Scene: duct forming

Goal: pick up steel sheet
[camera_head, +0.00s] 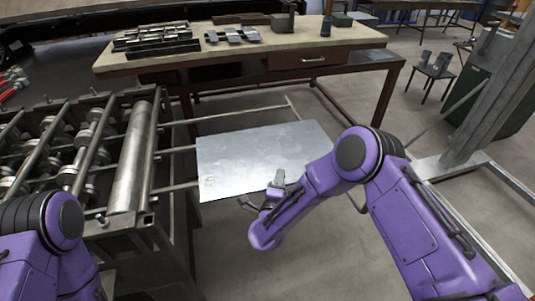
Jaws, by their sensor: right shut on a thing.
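The steel sheet (255,152) is a flat, shiny grey rectangle in the middle of the view. It lies roughly level just right of the roller machine. My right gripper (277,183) is at the sheet's near edge, toward its right part, and is shut on it. The fingertips are small here and partly hidden by the purple wrist. My left arm shows only at the lower left corner, and its gripper is out of the picture.
The roller machine (130,165) fills the left side, with thin rails (178,187) reaching toward the sheet. A workbench (350,40) with metal parts stands behind. A small stool (435,71) and a grey post (490,90) stand at the right. Bare floor shows below the sheet.

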